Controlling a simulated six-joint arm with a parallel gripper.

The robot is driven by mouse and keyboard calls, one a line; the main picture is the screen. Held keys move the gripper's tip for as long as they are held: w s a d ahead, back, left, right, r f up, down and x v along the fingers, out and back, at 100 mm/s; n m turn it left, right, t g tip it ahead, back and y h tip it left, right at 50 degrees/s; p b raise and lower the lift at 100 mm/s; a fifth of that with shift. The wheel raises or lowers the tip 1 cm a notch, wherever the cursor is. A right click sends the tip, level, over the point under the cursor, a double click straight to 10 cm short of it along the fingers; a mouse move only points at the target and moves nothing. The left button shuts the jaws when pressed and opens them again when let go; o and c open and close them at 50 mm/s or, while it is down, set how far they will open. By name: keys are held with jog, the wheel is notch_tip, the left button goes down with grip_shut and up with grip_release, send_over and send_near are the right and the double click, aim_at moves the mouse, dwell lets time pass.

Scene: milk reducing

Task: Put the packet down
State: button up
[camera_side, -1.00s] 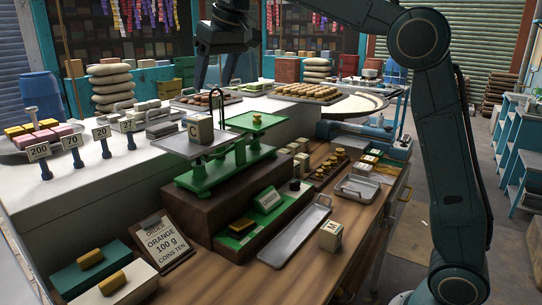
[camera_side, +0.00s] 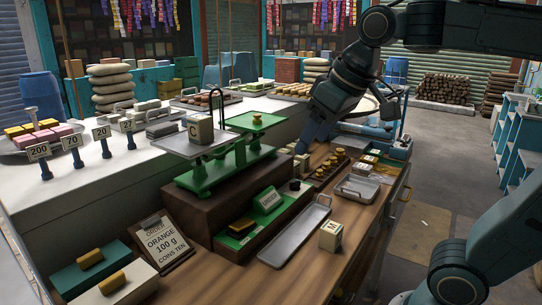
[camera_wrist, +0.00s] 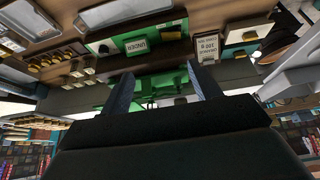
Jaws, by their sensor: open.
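A yellow packet (camera_side: 242,224) lies on the green tray by the lower sign. Other yellow packets lie on the teal box (camera_side: 89,257) and the white box (camera_side: 112,282) at front left. A cream block marked C (camera_side: 200,128) sits on the scale's left pan. A small yellow item (camera_side: 256,117) is on the right pan.
An order card (camera_side: 161,241) reads orange 100 g, coins ten. An empty metal tray (camera_side: 290,240) and a cream block marked M (camera_side: 330,236) stand on the wooden counter. Brass weights (camera_side: 335,160) stand in a rack close to my gripper. Number signs stand at left.

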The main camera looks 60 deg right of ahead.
jog(key=s+f, duration=0.9)
jog(key=shift+s+a+f, duration=0.15)
jog(key=shift+s+f, duration=0.15)
jog(key=shift+s, duration=0.05)
jog(key=shift+o, duration=0.5)
jog(key=shift+w+r, duration=0.1)
dwell(1.9)
jog(key=w+d+r, duration=0.1)
jog(key=w+r, duration=1.3)
jog(key=w, duration=0.1)
jog(key=w+a+r, duration=0.1)
jog(key=w+r, duration=0.1)
jog(key=w, duration=0.6)
jog(key=w+a+r, duration=0.1)
jog(key=w+r, duration=0.2)
jog(key=w, duration=0.5)
jog(key=shift+w+a+r+g, duration=0.2)
jog(key=shift+w+r+g, duration=0.05)
jog(key=shift+w+g, duration=0.15)
jog(key=shift+f, duration=0.2)
